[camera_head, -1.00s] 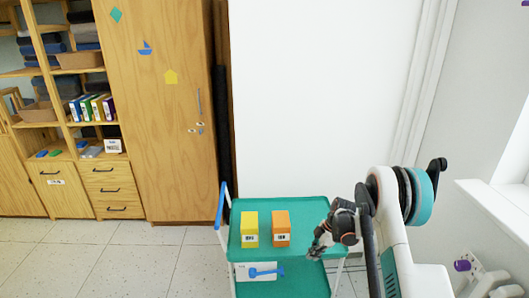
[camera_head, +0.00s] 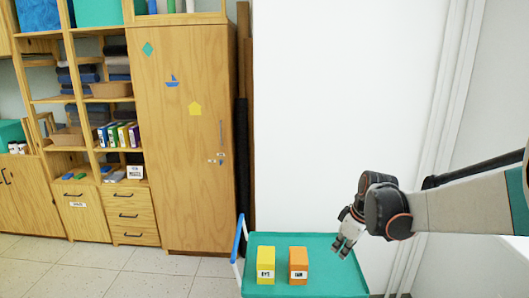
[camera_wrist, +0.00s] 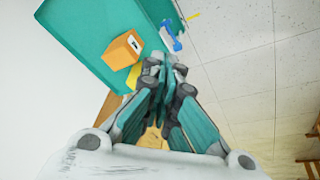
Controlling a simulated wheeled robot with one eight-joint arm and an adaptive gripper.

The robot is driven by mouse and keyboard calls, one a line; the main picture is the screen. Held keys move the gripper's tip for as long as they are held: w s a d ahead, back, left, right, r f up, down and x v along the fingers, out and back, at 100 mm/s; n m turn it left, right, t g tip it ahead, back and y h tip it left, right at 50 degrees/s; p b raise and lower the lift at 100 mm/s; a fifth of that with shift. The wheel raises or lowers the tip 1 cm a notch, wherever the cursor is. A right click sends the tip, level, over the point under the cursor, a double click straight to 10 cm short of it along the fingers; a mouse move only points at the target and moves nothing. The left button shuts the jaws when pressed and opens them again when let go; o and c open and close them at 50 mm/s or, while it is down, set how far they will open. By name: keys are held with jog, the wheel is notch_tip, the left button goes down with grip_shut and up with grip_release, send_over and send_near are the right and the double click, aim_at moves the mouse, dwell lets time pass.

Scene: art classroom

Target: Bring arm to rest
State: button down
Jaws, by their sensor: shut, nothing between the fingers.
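My gripper (camera_head: 346,238) is shut and empty. In the head view it hangs at the end of my arm, above the right part of the green cart top (camera_head: 337,275) and to the right of the boxes. In the wrist view my gripper (camera_wrist: 163,72) points away from the camera with its fingers together, and the green cart (camera_wrist: 75,30) lies beyond it.
A yellow box (camera_head: 265,264) and an orange box (camera_head: 298,265) stand side by side on the cart. The orange box also shows in the wrist view (camera_wrist: 120,52), near a blue object (camera_wrist: 171,35). A wooden cabinet (camera_head: 190,130) and shelves stand left. A white wall (camera_head: 345,100) is behind.

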jog(key=s+a+r+m+t, duration=0.1)
jog(key=s+r+m, duration=0.1)
jog(key=s+r, duration=0.35)
jog(key=s+a+r+m+t, duration=0.1)
jog(key=s+r+m, duration=0.1)
jog(key=s, duration=0.6)
jog(key=s+m+t+h, duration=0.1)
jog(key=s+m, duration=0.4)
jog(key=s, duration=0.8)
jog(key=shift+f+t+h, duration=0.2)
jog(key=shift+t+h, duration=0.1)
jog(key=shift+t, duration=0.2)
jog(key=shift+s+a, duration=0.1)
jog(key=shift+a, duration=0.05)
dwell(2.6)
